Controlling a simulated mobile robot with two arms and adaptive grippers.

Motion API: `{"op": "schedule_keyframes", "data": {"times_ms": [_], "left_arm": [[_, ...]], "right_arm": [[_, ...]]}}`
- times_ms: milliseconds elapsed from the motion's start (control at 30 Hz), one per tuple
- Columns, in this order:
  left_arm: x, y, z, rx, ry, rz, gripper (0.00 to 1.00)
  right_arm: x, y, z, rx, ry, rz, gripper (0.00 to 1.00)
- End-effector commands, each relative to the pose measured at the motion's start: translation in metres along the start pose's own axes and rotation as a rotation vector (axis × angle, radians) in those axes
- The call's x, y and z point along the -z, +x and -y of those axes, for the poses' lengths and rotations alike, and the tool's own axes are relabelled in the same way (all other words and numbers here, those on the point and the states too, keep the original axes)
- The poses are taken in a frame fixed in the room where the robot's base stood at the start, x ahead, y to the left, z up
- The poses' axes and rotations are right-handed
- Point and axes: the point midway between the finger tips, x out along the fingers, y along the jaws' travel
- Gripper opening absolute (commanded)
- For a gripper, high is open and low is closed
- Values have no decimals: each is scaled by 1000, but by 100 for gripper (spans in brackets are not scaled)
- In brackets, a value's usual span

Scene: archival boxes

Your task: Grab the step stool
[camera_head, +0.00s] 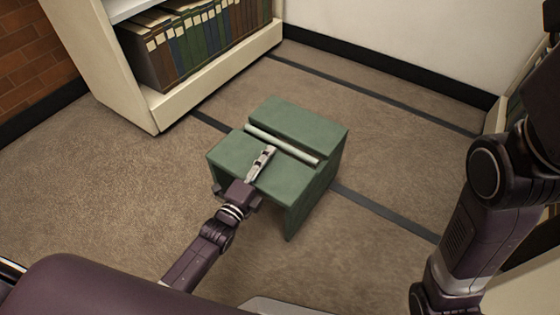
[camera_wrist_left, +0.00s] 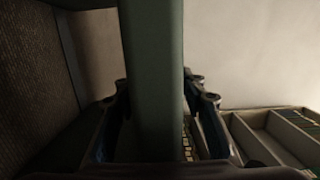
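The step stool (camera_head: 284,123) is green, with a lower step in front, a higher step behind and a pale bar along the upper step. It stands upright on the carpet in the middle of the head view. My left gripper (camera_head: 263,158) is at the lower step, with one finger lying over its top; the other finger is hidden there. In the left wrist view the stool's green board (camera_wrist_left: 152,70) runs between my left gripper's fingers (camera_wrist_left: 153,95), and both fingertips appear to touch it. My right gripper is out of view.
A cream bookcase (camera_head: 215,82) with several archival volumes (camera_head: 190,45) stands behind and left of the stool. A white wall (camera_head: 400,35) is at the back. Shelving also shows at the right (camera_wrist_left: 275,135) in the left wrist view. The carpet (camera_head: 120,185) around the stool is clear.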

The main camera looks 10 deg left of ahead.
Motion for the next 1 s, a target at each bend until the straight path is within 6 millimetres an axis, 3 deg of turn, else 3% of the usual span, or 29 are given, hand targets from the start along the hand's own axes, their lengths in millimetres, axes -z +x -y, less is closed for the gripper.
{"op": "schedule_keyframes", "data": {"times_ms": [333,667,1000], "left_arm": [[0,6,0,-2,0,0,37],[0,6,0,-2,-1,0,1],[0,6,-1,-3,-1,0,0]], "right_arm": [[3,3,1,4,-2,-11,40],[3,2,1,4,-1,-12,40],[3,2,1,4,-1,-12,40]]}}
